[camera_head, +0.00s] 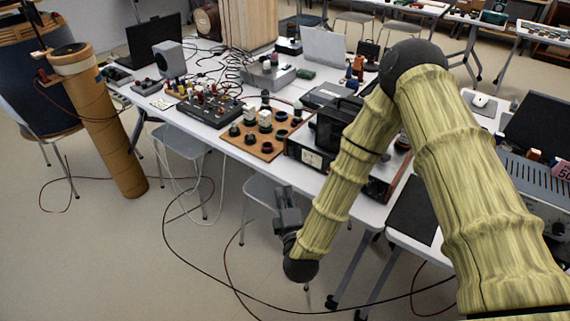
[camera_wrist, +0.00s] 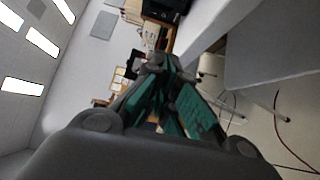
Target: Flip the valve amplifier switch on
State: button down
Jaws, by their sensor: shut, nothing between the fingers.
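My gripper (camera_head: 284,192) hangs in front of the table's front edge, below the tabletop level in the picture, and is apart from the equipment. In the wrist view my gripper (camera_wrist: 160,64) shows teal inner finger parts that converge at the tips, shut and empty. I cannot tell for sure which device is the valve amplifier. A wooden board (camera_head: 262,152) with several dark round parts and white blocks stands on the table. Right of it, a dark boxed device with a meter (camera_head: 312,158) is partly hidden behind my arm. No switch is clear enough to make out.
The long white table (camera_head: 222,141) is crowded with a black control box (camera_head: 212,108), cables and a grey speaker (camera_head: 168,58). A stool (camera_head: 262,190) is near my gripper. A cardboard tube (camera_head: 108,135) leans at the left. Cables cross the open floor.

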aim_at(291, 150)
jog(key=shift+w+a+r+n+t, duration=0.15)
jog(key=shift+w+r+t, duration=0.1)
jog(key=shift+r, duration=0.15)
jog(key=shift+w+a+r+n+t, duration=0.1)
jog(key=shift+r+n+t, duration=0.05)
jog(key=shift+r+t, duration=0.15)
jog(key=shift+w, duration=0.1)
jog(key=p+x, duration=0.1)
jog(key=x, duration=0.8)
jog(key=shift+w, duration=0.3)
jog(key=shift+w+d+r+p, duration=0.15)
jog(key=shift+w+d, duration=0.2)
jog(key=shift+w, duration=0.2)
jog(key=shift+w+d+p, duration=0.15)
jog(key=shift+w+d, duration=0.25)
jog(key=shift+w, duration=0.2)
jog(key=shift+w+d+r, duration=0.1)
jog(key=shift+w+d, duration=0.3)
jog(key=shift+w, duration=0.2)
jog(key=shift+s+a, duration=0.1)
jog(key=shift+a, duration=0.1)
jog(key=shift+a+g+p, duration=0.2)
jog(key=shift+g+p, duration=0.05)
jog(key=shift+p, duration=0.05)
jog(key=shift+d, duration=0.1)
